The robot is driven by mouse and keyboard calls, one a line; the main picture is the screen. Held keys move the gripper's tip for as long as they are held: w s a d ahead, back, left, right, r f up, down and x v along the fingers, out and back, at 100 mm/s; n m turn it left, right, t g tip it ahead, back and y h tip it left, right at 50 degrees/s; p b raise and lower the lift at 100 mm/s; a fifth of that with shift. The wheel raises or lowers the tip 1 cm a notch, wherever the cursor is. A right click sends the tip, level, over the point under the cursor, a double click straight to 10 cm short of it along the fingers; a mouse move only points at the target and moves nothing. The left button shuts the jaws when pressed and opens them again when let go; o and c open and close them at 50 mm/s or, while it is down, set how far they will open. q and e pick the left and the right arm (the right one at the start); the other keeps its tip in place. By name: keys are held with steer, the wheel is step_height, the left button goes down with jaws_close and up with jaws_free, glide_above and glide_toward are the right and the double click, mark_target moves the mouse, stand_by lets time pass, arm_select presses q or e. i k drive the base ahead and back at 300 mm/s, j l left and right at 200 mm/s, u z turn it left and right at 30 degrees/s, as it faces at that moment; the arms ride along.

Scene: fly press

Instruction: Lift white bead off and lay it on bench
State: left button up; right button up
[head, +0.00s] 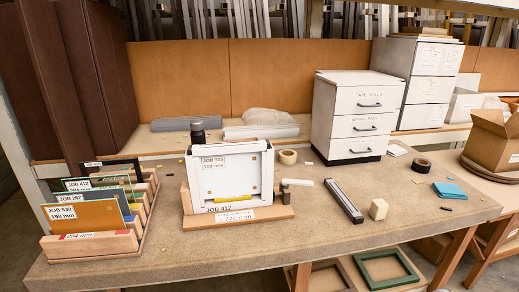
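A white upright frame (189,172) stands in a wooden base (280,212) at the middle of the bench (160,250). It holds a pale panel (228,178) labelled JOB 305, 198 mm. A JOB 412 label and a yellow strip (234,204) show along its lower front. A black knob (197,132) rises behind its top left. A short white cylinder (298,182) sticks out at its right, beside a dark block. I cannot tell for sure which white part is the bead. Neither gripper is in view.
A rack of labelled cards (92,244) stands at left. White drawers (356,113) stand behind. The bench's front strip is clear.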

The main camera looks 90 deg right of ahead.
mark_target(211, 149)
steer(key=z, duration=2.8)
steer(key=i+l+u, duration=0.25)
steer(key=i+l, duration=0.65)
